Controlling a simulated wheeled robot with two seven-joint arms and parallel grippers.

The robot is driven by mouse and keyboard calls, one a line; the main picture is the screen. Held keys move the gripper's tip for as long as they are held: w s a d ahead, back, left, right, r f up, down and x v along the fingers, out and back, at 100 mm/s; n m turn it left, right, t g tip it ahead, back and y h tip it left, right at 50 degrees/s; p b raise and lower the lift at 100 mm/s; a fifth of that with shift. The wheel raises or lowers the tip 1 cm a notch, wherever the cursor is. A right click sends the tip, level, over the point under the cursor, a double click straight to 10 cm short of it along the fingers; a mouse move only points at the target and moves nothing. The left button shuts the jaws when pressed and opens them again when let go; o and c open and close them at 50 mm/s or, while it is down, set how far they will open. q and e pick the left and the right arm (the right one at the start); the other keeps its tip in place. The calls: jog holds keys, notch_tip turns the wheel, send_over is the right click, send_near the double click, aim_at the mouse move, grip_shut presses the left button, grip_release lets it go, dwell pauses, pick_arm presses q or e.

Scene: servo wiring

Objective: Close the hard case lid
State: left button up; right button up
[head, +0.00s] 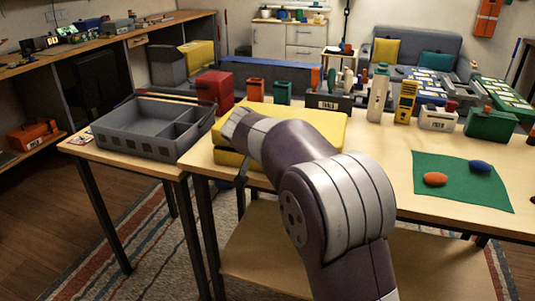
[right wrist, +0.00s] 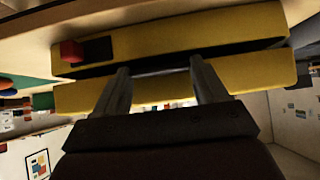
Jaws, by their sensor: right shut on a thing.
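The yellow hard case (head: 229,158) lies on the wooden table, behind and partly hidden by my right arm. Its lid (head: 318,118) lies low over the base, with a dark gap between them. The right wrist view looks upside down. There the base (right wrist: 180,36) carries a red latch piece (right wrist: 72,51) and a black plate, and the lid (right wrist: 255,72) shows below it across a dark gap. My right gripper (right wrist: 160,66) is shut on the lid at its front edge, fingers apart; the exact contact is hard to see. My left gripper is not in view.
A grey compartment tray (head: 135,137) stands left of the case. A red box (head: 215,88), orange and green bins and several tools line the table behind. A green mat (head: 463,185) with an orange and a blue lump lies to the right.

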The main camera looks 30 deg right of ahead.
jog(key=shift+f, duration=0.1)
jog(key=o, duration=1.5)
jog(key=p+v, duration=0.2)
jog(key=v, duration=1)
jog(key=shift+s+a+r+p, duration=0.1)
jog(key=shift+a+r+p, duration=0.1)
jog(key=shift+r+p, duration=0.1)
